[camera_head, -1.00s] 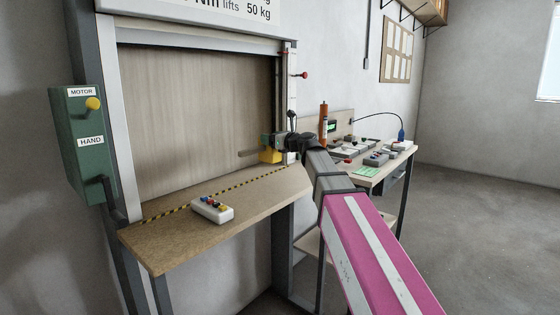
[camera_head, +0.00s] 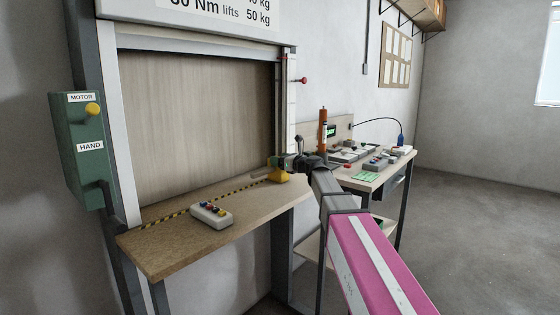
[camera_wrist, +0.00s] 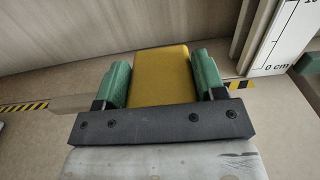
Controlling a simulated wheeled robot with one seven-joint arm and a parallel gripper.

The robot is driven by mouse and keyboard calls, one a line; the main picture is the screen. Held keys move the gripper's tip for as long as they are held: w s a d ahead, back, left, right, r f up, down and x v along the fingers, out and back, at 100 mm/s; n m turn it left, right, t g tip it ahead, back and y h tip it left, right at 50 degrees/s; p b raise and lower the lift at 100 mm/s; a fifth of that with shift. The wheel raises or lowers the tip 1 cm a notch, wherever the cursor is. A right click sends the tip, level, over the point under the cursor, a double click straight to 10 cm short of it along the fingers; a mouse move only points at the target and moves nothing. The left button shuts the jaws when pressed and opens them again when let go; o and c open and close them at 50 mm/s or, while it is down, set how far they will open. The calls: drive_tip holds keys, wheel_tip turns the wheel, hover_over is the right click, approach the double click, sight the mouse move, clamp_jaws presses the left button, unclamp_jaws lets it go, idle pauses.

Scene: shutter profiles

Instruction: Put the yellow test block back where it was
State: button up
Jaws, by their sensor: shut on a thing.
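The yellow test block (camera_head: 278,176) is between the fingers of my gripper (camera_head: 283,164), at the right end of the wooden worktop (camera_head: 165,249) in the head view. In the wrist view the yellow block (camera_wrist: 163,75) fills the space between the two green fingers of my gripper (camera_wrist: 162,84), which touch its sides. The block is close above or on the worktop; I cannot tell whether it touches. The black-yellow striped line (camera_head: 205,203) runs along the worktop under the shutter (camera_head: 195,120), and the block covers part of it in the wrist view.
A control box with coloured buttons (camera_head: 211,214) lies on the worktop. A green MOTOR/HAND box (camera_head: 77,150) hangs at the left. A white scale (camera_wrist: 283,38) stands right of the block. A side table (camera_head: 365,182) with several devices stands behind my arm.

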drive_tip(key=o, duration=1)
drive_tip(key=shift+f, duration=0.1)
drive_tip(key=shift+o, duration=0.2)
drive_tip(key=shift+r, duration=0.2)
drive_tip(key=v, duration=1.2)
drive_tip(key=shift+s, duration=0.1)
